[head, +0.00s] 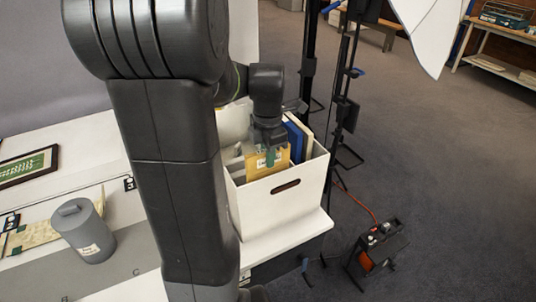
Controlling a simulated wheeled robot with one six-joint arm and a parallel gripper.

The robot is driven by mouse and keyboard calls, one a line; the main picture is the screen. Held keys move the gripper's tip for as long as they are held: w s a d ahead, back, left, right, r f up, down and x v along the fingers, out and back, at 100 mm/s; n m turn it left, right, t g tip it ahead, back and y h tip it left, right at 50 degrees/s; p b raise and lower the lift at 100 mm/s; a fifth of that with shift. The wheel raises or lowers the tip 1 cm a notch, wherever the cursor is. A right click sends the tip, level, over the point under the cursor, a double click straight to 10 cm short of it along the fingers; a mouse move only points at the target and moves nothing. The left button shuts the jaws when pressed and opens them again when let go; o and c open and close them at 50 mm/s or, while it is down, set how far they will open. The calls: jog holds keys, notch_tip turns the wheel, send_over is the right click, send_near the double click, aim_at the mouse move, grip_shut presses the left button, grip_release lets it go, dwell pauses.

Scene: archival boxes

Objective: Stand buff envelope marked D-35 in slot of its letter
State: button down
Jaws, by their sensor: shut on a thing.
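A buff envelope (256,171) with a pale label is upright inside the white archival box (285,206), near its front wall. The label is too small to read. My gripper (270,150) points down over the box and is shut on the envelope's top edge. The envelope's lower part is hidden behind the box's front wall, so I cannot tell whether it touches the bottom. Slot letters inside the box are not visible. Blue and cream folders (297,135) stand in the box to the right of my gripper.
A grey lidded canister (82,232) stands on the table at left, beside a cream patterned piece (36,234). A framed green panel (27,166) lies farther back. Black stands (345,110) rise right of the box, and an orange-and-black case (379,246) is on the floor.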

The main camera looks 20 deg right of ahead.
jog(key=c, duration=1.3)
grip_release()
jog(key=shift+c, duration=0.2)
